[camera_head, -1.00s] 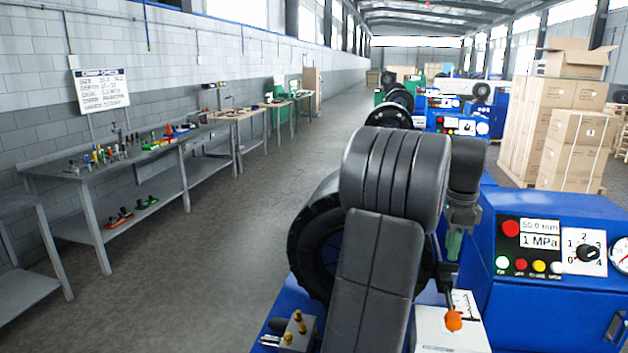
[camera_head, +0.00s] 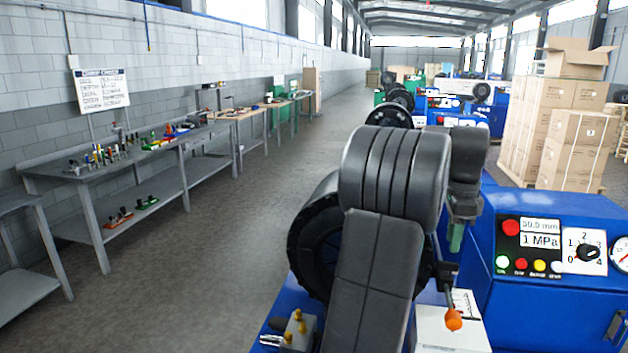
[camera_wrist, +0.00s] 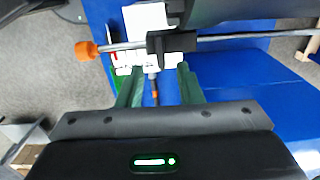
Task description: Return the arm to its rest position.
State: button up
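My arm stands folded upright in the middle of the head view, over the blue crimping machine (camera_head: 545,285). My gripper (camera_wrist: 159,75) shows in the wrist view with its two green fingers apart. A thin rod with an orange band (camera_wrist: 154,90) shows in the gap between them; I see no finger touching it. In the head view one green finger (camera_head: 456,238) shows beside my arm; the rest is mostly hidden. A metal lever with an orange knob (camera_head: 453,321) is close by, and its knob (camera_wrist: 86,50) is left of the fingers in the wrist view.
The machine's panel (camera_head: 528,245) has a display, lights, a dial and a gauge. A grey workbench (camera_head: 120,165) with small tools runs along the left wall. More blue machines (camera_head: 470,124) stand ahead, and cardboard boxes (camera_head: 575,145) at right. The aisle floor (camera_head: 235,240) is clear.

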aim_at(448, 263)
notch_tip(448, 263, down, 5)
jog(key=shift+f+p, duration=0.2)
jog(key=shift+p, duration=0.15)
jog(key=shift+f, duration=0.4)
jog(key=n, duration=0.5)
jog(key=n+b, duration=0.2)
jog(key=n, duration=0.2)
jog(key=shift+f, duration=0.1)
jog(key=shift+r+n, duration=0.3)
jog(key=shift+n, duration=0.1)
notch_tip(448, 263, up, 12)
jog(key=shift+f+b, duration=0.25)
jog(key=shift+b, duration=0.1)
jog(key=shift+a, duration=0.1)
